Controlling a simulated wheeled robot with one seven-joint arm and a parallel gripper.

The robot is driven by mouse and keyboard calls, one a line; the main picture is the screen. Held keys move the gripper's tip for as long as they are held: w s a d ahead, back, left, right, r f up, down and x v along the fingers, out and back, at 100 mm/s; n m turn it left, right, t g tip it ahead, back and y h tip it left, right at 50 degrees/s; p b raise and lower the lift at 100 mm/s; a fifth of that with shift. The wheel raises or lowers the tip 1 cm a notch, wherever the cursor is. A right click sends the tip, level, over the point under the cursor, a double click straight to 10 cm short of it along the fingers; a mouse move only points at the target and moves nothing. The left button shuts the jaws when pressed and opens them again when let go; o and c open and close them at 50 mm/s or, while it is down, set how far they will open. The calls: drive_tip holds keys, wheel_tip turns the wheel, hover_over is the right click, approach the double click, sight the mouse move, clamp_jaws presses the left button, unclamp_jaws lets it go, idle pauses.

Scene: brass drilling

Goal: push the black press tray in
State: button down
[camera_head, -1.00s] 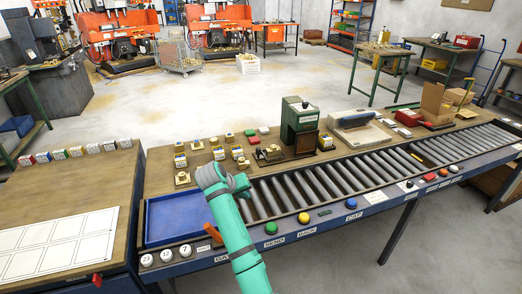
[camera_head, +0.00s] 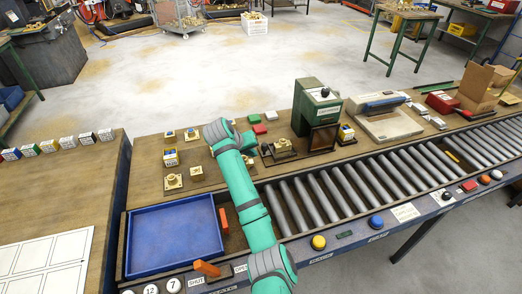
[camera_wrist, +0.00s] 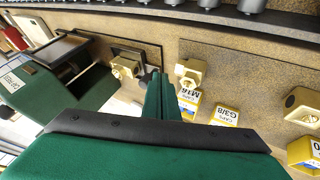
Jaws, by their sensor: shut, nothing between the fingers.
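The black press tray (camera_head: 283,157) sticks out to the left of the green press (camera_head: 318,108) and carries a brass fitting (camera_head: 282,146). In the wrist view the dark tray (camera_wrist: 153,55) lies just beyond my fingertips, with the brass fitting (camera_wrist: 125,67) on it. My gripper (camera_wrist: 157,80) is shut and empty, its green fingers together. The fingertips are close to the tray's outer end; I cannot tell if they touch it. In the head view my arm largely hides the gripper, left of the tray.
Brass fittings and yellow-white boxes (camera_wrist: 189,97) stand close by my fingers. The roller conveyor (camera_head: 370,180) and a blue tray (camera_head: 172,240) lie along the bench's near side. A flat grey device (camera_head: 388,122) stands right of the press.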

drive_tip(key=x, duration=0.8)
drive_tip(key=shift+f, duration=0.4)
drive_tip(key=shift+w+d, duration=0.2)
drive_tip(key=shift+d, duration=0.35)
drive_tip(key=shift+w+d, duration=0.25)
drive_tip(key=shift+d, duration=0.35)
drive_tip(key=shift+w+d+f, duration=0.1)
drive_tip(key=shift+w+d, duration=0.05)
drive_tip(key=shift+d, duration=0.25)
drive_tip(key=shift+w+d, duration=0.2)
drive_tip(key=shift+d, duration=0.25)
drive_tip(key=w+d, duration=0.1)
drive_tip(key=d, duration=0.3)
drive_tip(key=w+d, duration=0.1)
drive_tip(key=d, duration=0.3)
drive_tip(key=w+d, duration=0.2)
drive_tip(key=d, duration=0.2)
